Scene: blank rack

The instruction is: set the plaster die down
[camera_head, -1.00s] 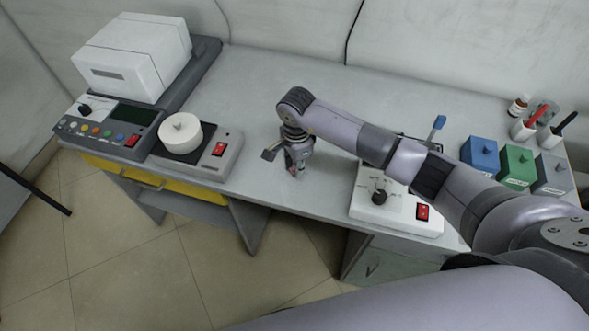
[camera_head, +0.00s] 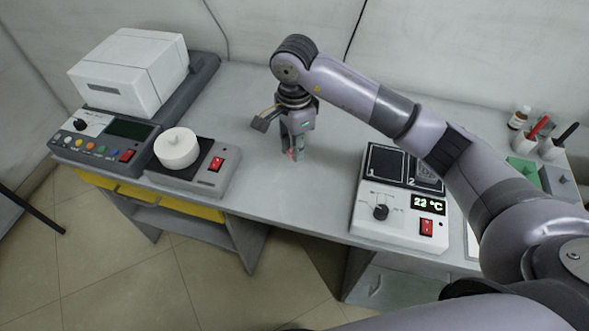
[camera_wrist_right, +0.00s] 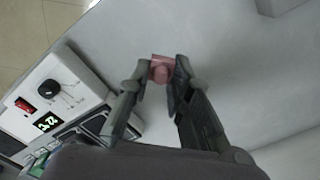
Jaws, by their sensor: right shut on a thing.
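The plaster die (camera_wrist_right: 161,70) is a small pinkish block. It sits between the fingertips of my right gripper (camera_wrist_right: 160,78) in the right wrist view. In the head view my right gripper (camera_head: 294,153) points down over the open middle of the grey table (camera_head: 262,190). Only a small pink bit of the die shows at its fingertips there. The gripper is shut on the die. I cannot tell whether the die touches the tabletop. My left gripper is not in view.
A grey unit with a round white pot (camera_head: 177,150) stands left of the gripper, beside a white box device (camera_head: 130,75). A white hot plate device (camera_head: 398,215) reading 22 °C stands to the right. Green and grey blocks and a small bottle (camera_head: 519,117) are at far right.

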